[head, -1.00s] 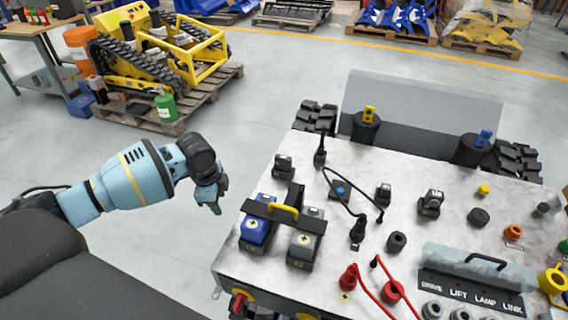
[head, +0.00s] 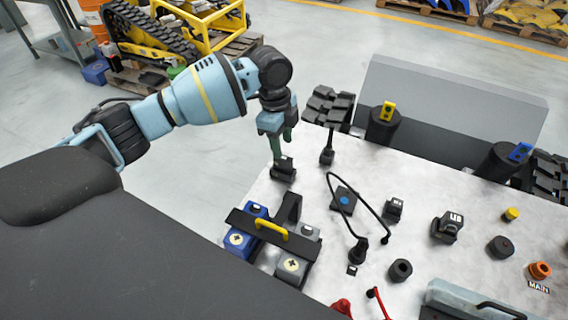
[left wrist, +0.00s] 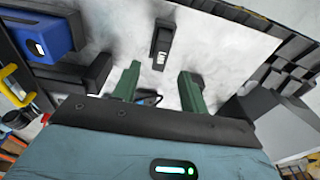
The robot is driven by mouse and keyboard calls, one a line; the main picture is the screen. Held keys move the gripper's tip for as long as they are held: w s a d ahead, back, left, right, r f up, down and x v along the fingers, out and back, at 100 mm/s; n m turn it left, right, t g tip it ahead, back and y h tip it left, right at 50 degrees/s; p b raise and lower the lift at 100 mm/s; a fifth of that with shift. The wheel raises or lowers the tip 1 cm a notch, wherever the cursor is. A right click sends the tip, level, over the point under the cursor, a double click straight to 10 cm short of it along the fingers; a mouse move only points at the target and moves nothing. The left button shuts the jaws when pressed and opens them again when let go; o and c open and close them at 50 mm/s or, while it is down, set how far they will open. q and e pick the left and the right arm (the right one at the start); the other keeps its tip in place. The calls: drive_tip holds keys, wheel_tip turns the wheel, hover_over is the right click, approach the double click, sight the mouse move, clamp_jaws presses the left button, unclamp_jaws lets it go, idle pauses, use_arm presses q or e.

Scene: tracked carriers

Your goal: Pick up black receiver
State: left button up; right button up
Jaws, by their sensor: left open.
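A small black block that fits the black receiver (head: 284,169) stands at the bench's far left edge in the head view. In the left wrist view it (left wrist: 163,46) shows a white label and lies just above the gap between my fingertips. My left gripper (head: 277,150) points down over the block, with green fingers apart. In the left wrist view, nothing is between the open fingers of the gripper (left wrist: 160,84). Whether the fingers touch the block cannot be told. My right gripper is not in view.
A blue battery (head: 242,240) and a grey battery (head: 296,262) under a black bracket with a yellow handle stand nearer me. A black antenna piece (head: 327,152) stands right of the block. A blue-dotted black box (head: 344,200) and cable lie farther right.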

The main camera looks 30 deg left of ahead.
sight(283, 159)
use_arm(q)
drive_tip(key=shift+d+f, duration=0.15)
drive_tip(key=shift+f, duration=3.25)
drive_tip(key=shift+c, duration=0.4)
clamp_jaws()
